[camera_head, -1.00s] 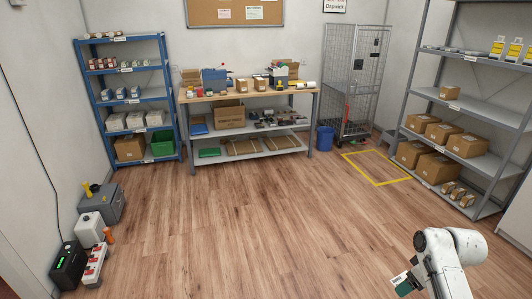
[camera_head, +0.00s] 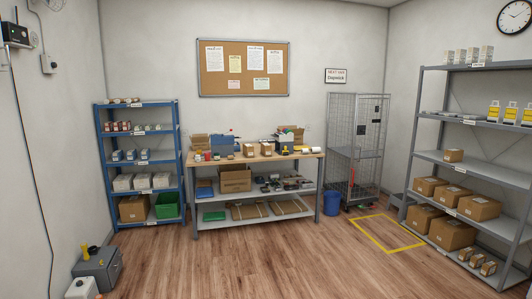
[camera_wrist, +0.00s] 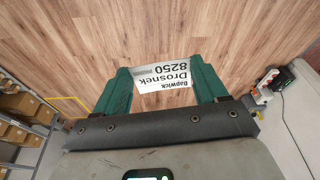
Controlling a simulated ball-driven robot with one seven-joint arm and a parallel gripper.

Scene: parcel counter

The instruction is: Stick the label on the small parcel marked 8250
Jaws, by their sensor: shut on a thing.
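In the wrist view my gripper (camera_wrist: 161,65) has green fingers shut on a white label (camera_wrist: 163,76). The label reads Bapwick, Drosnek, 8250, and is held over bare floor. My gripper is outside the head view. Small brown parcels (camera_head: 249,150) stand on the workbench (camera_head: 220,160) in the head view. One small parcel (camera_head: 454,155) is on the middle shelf of the grey rack at right, and several tiny parcels (camera_head: 477,261) are on its lowest shelf. Their markings are too small to read, so I cannot tell which is 8250.
A blue shelf rack (camera_head: 180,172) stands left of the bench. A wire cage trolley (camera_head: 352,150) and a blue bin (camera_head: 332,203) stand right of it. A yellow floor outline (camera_head: 385,247) lies before the grey rack (camera_head: 420,140). The middle floor is clear.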

